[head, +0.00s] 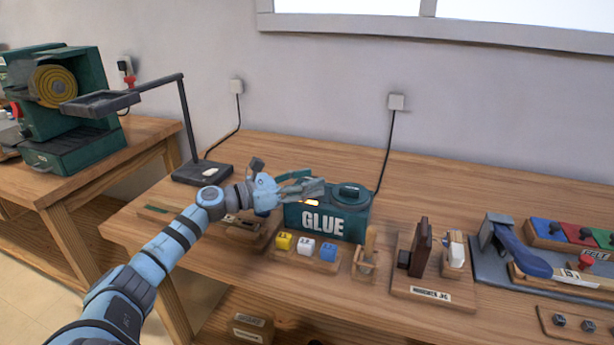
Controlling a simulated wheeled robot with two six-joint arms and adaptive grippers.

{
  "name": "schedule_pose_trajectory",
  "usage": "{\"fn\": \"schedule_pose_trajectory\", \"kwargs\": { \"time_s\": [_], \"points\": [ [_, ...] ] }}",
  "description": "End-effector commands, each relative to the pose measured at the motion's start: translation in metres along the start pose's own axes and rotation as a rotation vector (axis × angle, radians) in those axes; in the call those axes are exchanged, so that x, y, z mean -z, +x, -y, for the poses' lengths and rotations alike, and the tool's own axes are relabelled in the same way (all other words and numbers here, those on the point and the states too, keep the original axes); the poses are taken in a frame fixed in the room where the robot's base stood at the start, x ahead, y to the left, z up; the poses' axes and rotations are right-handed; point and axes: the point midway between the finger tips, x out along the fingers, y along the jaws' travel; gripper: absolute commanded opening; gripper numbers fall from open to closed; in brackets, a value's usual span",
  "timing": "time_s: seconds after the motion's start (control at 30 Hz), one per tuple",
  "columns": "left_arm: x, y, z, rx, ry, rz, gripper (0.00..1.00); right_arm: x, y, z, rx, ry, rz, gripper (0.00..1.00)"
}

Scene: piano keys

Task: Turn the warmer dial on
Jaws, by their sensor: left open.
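The glue warmer is a dark teal box marked GLUE (328,222) on the middle of the workbench. It has a round lid with a dark knob (350,190) on top. My left gripper (318,192) reaches in from the left at the warmer's upper left edge. Its fingers are open and overlap the box's top left part, and nothing shows between them. I cannot make out the dial, which may be hidden by the gripper. I cannot tell whether the fingers touch the warmer. My right gripper is out of view.
A block rack with yellow, white and blue cubes (306,247) stands in front of the warmer. A wooden clamp-like piece (367,255) and an upright jig (422,248) stand to the right. A black lamp (188,130) rises at the left back. The bench behind the warmer is mostly clear.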

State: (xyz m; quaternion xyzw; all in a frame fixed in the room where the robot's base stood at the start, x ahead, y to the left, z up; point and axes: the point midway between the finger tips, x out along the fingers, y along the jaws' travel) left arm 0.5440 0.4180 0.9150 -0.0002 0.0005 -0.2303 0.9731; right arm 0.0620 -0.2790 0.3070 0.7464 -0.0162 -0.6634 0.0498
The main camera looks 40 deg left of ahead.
Motion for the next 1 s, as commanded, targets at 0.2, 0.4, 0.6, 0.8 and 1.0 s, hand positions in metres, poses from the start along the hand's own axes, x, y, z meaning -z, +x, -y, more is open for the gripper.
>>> {"fn": "schedule_pose_trajectory", "kwargs": {
  "time_s": [0.2,0.4,0.6,0.8,1.0],
  "points": [
    [-0.044,0.0,0.0,0.001,0.007,0.002,0.49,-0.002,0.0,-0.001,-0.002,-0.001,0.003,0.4],
    [-0.088,0.0,0.001,0.001,0.003,0.002,0.49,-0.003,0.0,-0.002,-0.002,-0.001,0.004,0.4],
    [-0.098,0.0,0.001,0.0,-0.001,0.0,0.49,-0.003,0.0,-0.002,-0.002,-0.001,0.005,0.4],
    [-0.098,0.0,0.001,0.0,-0.001,0.0,0.49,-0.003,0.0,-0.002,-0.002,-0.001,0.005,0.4],
    [-0.098,0.0,0.001,0.001,-0.001,0.0,0.49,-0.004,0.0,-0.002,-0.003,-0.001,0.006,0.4]
  ]
}}
